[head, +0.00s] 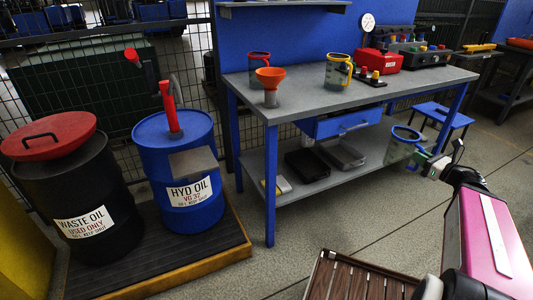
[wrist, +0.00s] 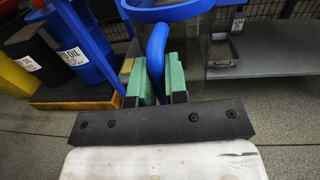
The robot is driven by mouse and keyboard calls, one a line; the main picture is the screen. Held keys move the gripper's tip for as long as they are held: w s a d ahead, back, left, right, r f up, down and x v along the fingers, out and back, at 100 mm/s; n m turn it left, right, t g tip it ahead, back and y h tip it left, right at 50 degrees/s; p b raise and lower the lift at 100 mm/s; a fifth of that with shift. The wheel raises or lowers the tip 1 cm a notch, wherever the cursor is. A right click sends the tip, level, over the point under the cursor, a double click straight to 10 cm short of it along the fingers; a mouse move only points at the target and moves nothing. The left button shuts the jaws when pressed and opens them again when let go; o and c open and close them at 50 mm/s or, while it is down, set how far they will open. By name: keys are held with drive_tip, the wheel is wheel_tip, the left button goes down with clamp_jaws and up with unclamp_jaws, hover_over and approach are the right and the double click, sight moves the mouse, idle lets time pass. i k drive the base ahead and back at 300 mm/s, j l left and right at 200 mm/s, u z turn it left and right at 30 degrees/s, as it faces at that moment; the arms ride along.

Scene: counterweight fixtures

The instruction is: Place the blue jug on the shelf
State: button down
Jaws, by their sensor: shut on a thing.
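The blue jug (head: 402,148) is a clear jug with a blue rim and handle. My gripper (head: 430,165) is shut on its handle, which shows between the green fingers in the wrist view (wrist: 156,58). The jug looks roughly upright, in front of the workbench's right part; its base is hard to make out. The bench's lower grey shelf (head: 270,160) lies left of and behind the jug in the head view. It also shows in the wrist view (wrist: 275,62). A higher wall shelf (head: 290,7) is partly in view above the bench.
The bench top (head: 300,98) holds a red-rimmed jug (head: 259,64), a yellow-handled jug (head: 339,72) and an orange funnel (head: 270,80). Dark trays (head: 307,167) occupy part of the lower shelf, under a blue drawer (head: 340,123). A blue stool (head: 445,118) stands behind the jug.

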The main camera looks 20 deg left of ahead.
sight(194, 164)
drive_tip(key=k+j, duration=1.15)
drive_tip(key=j, duration=0.1)
